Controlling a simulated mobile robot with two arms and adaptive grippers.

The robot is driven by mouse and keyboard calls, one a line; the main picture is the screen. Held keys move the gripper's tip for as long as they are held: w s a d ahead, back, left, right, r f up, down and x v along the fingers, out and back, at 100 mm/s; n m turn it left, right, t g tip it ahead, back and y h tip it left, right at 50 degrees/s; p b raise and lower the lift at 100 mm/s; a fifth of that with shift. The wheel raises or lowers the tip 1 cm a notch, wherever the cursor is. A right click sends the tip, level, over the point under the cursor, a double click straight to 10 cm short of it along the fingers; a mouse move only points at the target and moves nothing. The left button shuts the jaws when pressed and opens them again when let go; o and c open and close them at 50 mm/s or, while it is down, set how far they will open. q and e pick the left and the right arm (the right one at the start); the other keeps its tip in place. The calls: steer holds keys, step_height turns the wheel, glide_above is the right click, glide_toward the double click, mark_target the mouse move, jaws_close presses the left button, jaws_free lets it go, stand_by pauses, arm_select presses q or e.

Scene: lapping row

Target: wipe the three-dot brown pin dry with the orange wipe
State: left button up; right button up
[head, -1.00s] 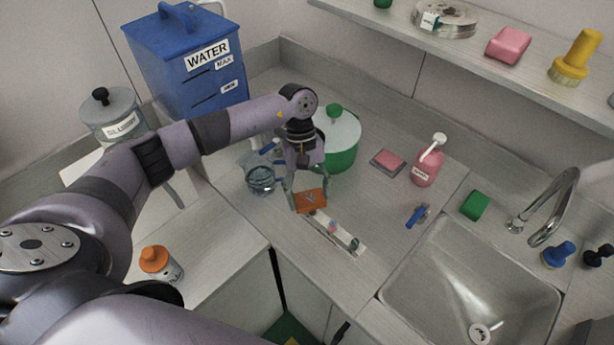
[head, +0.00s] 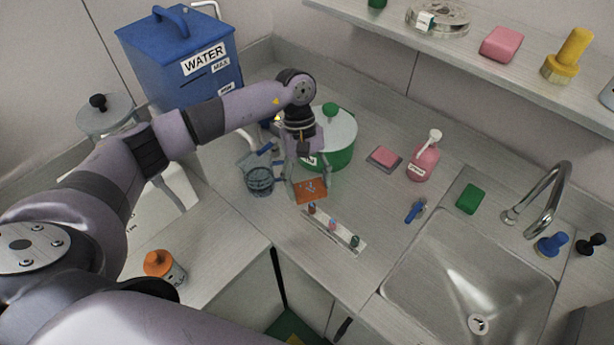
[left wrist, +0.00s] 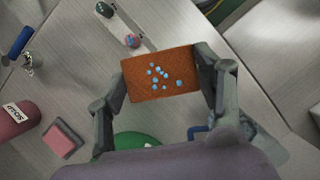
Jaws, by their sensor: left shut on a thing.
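My left gripper (head: 308,188) is shut on the orange wipe (head: 312,193), which it holds flat by two opposite edges. In the left wrist view the wipe (left wrist: 160,76) lies between the fingers (left wrist: 163,84), with several light-blue drops on its face. Just in front of it is a pale strip (head: 345,234) with small pins: a brown pin (head: 311,208) nearest the wipe, a pink pin (head: 333,224) and a dark green pin (head: 355,240). The pink pin (left wrist: 132,40) shows blue specks in the left wrist view; the brown one is hidden there. Dots on the brown pin are too small to read.
A green pot (head: 338,150) stands close behind the gripper, and a glass beaker (head: 260,183) to its left. A pink sponge (head: 384,159), pink bottle (head: 425,160) and blue-handled tool (head: 415,210) lie to the right.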

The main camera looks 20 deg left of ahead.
arm_select(q)
steer(key=shift+r, duration=0.6)
stand_by(0.3)
